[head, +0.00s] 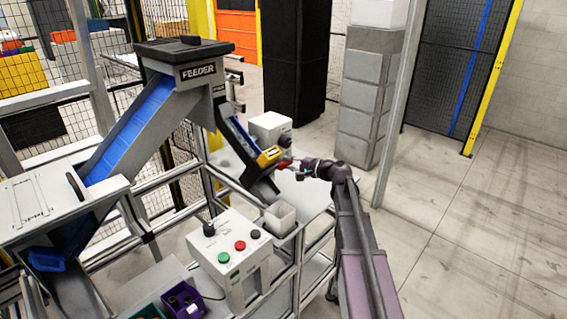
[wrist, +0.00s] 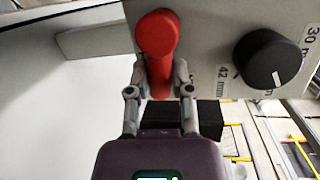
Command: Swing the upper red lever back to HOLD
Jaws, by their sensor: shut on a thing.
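A red lever (wrist: 157,45) with a rounded end stands out from a grey panel in the wrist view. My gripper (wrist: 158,80) has one finger on each side of the lever's lower part and is shut on it. In the head view my gripper (head: 294,170) reaches in from the right to a small red part (head: 284,164) beside the feeder's chute. No HOLD mark is readable in either view, and no second red lever can be made out. Which of the lever's positions it stands in cannot be told.
A black knob (wrist: 267,60) sits right of the lever, near "42 mm" and "30 mm" marks. In the head view the feeder (head: 196,72) rises left of my arm. A button box (head: 230,258) and a pale open bin (head: 280,218) stand nearer. Floor at right is clear.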

